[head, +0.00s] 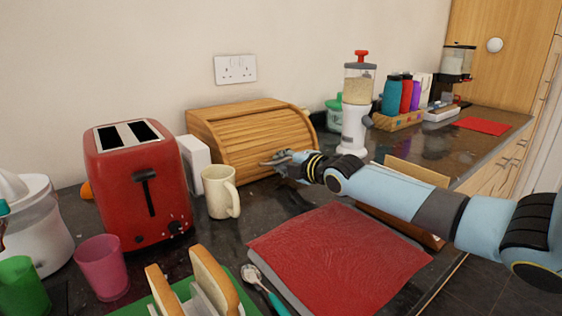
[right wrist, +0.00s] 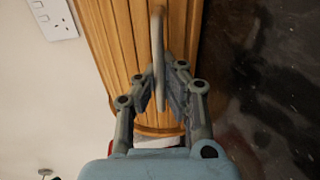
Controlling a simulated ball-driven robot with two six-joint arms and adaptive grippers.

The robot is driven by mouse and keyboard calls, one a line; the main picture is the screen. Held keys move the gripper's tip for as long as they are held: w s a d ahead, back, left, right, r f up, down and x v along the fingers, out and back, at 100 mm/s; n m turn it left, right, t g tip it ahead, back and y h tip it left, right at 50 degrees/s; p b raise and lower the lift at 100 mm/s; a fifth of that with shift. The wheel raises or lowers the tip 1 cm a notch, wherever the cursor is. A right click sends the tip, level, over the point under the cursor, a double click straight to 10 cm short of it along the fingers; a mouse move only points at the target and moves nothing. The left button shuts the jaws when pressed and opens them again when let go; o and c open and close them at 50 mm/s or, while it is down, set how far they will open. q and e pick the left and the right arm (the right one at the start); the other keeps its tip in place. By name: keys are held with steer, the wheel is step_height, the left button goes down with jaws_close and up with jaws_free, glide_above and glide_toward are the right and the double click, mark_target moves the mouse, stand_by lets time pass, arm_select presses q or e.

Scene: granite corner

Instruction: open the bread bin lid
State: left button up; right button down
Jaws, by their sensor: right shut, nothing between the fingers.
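The wooden bread bin (head: 232,118) stands against the back wall, and its slatted roll-top lid (head: 240,142) is down over the front. My right gripper (head: 268,161) is shut and empty, with its fingertips in front of the lower part of the lid. I cannot tell whether the fingertips touch the lid. The gripper and wrist hide part of the lid's lower right front. My left gripper is out of view.
A cream mug (head: 218,196) and a red toaster (head: 135,185) stand left of the gripper. A food dispenser (head: 355,105) stands right of the bin. A red mat (head: 335,255) lies below my right arm. Dark counter shows between the mug and the mat.

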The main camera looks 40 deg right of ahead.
mark_target(255, 119)
stand_by(0.4)
steer(key=shift+w+r+g, duration=0.2)
steer(key=shift+r+g, duration=0.15)
steer(key=shift+r, duration=0.25)
steer(key=shift+w+r+g, duration=0.15)
steer(key=shift+r+g, duration=0.2)
steer(key=shift+r, duration=0.2)
steer(key=w+r+g+p, duration=0.1)
steer(key=r, duration=0.1)
steer(key=w+r+g+p, duration=0.1)
steer(key=r+g+p, duration=0.1)
steer(key=w+r+g+p, duration=0.2)
steer(key=shift+d+r+y, duration=0.2)
steer(key=shift+y, duration=0.1)
steer(key=shift+g, duration=0.7)
steer(key=w, duration=0.1)
steer(key=w+r, duration=0.1)
steer(key=w, duration=0.1)
steer(key=w+r, duration=0.1)
steer(key=shift+w+d, duration=0.2)
steer(key=shift+d, duration=0.1)
steer(key=shift+w+r, duration=0.15)
steer(key=shift+w, duration=0.25)
steer(key=c, duration=2)
jaws_free()
steer(key=o, duration=0.6)
steer(key=shift+s+d, duration=0.1)
